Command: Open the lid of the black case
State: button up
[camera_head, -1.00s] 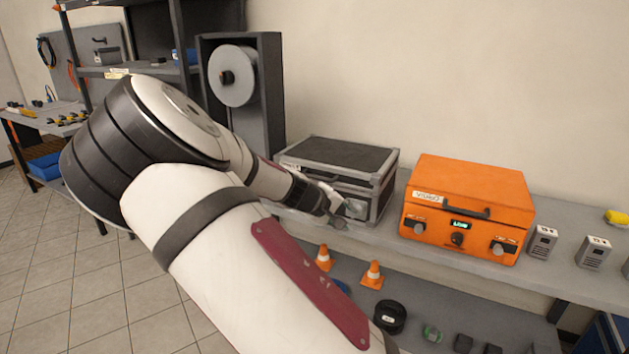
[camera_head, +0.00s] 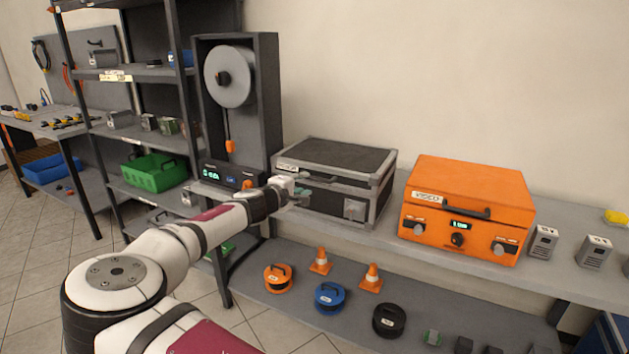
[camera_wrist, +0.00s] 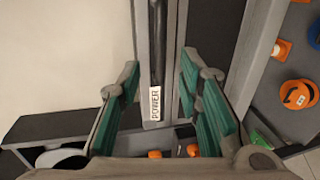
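The black case (camera_head: 335,158) with grey metal edging stands on the bench in the head view, its lid apparently down. My gripper (camera_head: 302,191) is at the left part of its front face, near the lid's front edge. In the wrist view, my gripper (camera_wrist: 158,108) is open. Its two green-padded fingers lie on either side of grey edging with a black strip and a white POWER label (camera_wrist: 155,104). Both pads look apart from the edging. I cannot tell the exact depth of the fingertips from the case.
An orange case (camera_head: 468,200) stands right of the black case. A tall dark spool unit (camera_head: 262,110) stands to the left, close to my arm. The lower shelf (camera_head: 300,312) holds cones and reels. A plain wall (camera_head: 450,80) is behind.

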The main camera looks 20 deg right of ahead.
aim_at(314, 179)
jog(key=x, duration=0.8)
jog(key=shift+w+d+b, duration=0.2)
jog(key=shift+d+b, duration=0.1)
jog(key=shift+c, duration=0.4)
grip_shut()
